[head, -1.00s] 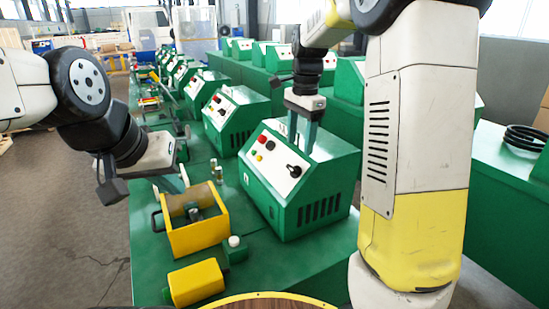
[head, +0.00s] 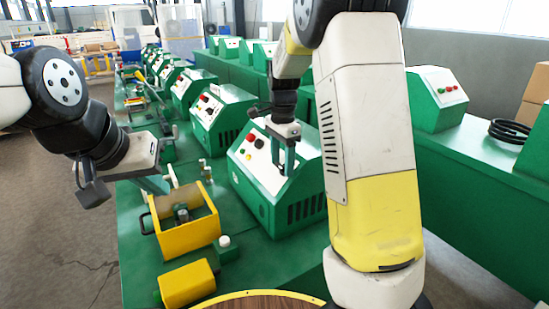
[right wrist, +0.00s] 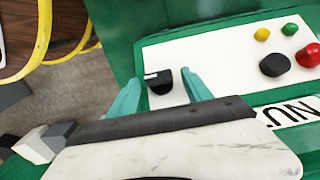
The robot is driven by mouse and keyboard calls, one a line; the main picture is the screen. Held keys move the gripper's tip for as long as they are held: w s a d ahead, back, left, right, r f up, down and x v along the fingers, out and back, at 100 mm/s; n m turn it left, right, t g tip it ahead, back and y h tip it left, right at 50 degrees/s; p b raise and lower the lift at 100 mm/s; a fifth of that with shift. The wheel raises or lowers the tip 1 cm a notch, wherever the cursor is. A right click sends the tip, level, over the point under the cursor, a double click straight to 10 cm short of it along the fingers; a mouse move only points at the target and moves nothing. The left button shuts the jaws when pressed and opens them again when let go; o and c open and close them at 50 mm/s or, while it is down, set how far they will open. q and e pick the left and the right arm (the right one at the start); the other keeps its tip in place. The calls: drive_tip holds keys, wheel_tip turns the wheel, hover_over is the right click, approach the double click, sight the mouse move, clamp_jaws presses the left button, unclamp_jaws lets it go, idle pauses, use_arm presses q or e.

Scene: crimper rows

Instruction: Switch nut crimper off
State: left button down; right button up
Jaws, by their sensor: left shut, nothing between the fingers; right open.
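The nut crimper's green control box (head: 250,196) stands on the green bench, with a slanted white panel (right wrist: 215,58) on it. The panel carries a black rotary knob (right wrist: 164,83), a red button (right wrist: 309,55), a black button (right wrist: 275,65) and small yellow (right wrist: 262,34) and green (right wrist: 290,29) ones. My right gripper (head: 283,168) is at the panel; in the right wrist view its open fingers (right wrist: 161,96) stand either side of the knob. I cannot tell if they touch it. In the head view the gripper hides the knob. My left gripper (head: 173,180) is shut and empty, left of the box.
A yellow crimping unit (head: 190,240) with a roller and a yellow block (head: 187,284) sit on the bench in front. A small white-topped green post (head: 225,242) stands beside them. More green boxes (head: 215,113) line the row behind. Free floor (head: 60,240) lies at left.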

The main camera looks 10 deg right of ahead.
clamp_jaws()
idle(0.3)
drive_tip(key=n+g, duration=0.1)
drive_tip(key=n+g+h, duration=0.1)
drive_tip(key=shift+w+a+n+g, duration=0.15)
drive_tip(key=shift+w+n+g, duration=0.15)
drive_tip(key=shift+w+n, duration=0.1)
drive_tip(key=n+h, duration=0.1)
drive_tip(key=n+g+h, duration=0.2)
drive_tip(key=shift+w+a+f, duration=0.15)
drive_tip(key=shift+a+f, duration=0.05)
drive_tip(key=shift+a, duration=0.05)
drive_tip(key=n+h, duration=0.1)
drive_tip(key=n+g+h, duration=0.2)
drive_tip(key=shift+a+f+n, duration=0.2)
drive_tip(key=shift+a+n, duration=0.05)
drive_tip(key=shift+n, duration=0.15)
drive_tip(key=shift+a+f+n+h, duration=0.1)
drive_tip(key=shift+n+h, duration=0.7)
drive_tip(key=shift+n, duration=0.2)
drive_tip(key=shift+a+f+n+h, duration=0.1)
drive_tip(key=shift+n+h, duration=0.7)
drive_tip(key=shift+n, duration=0.2)
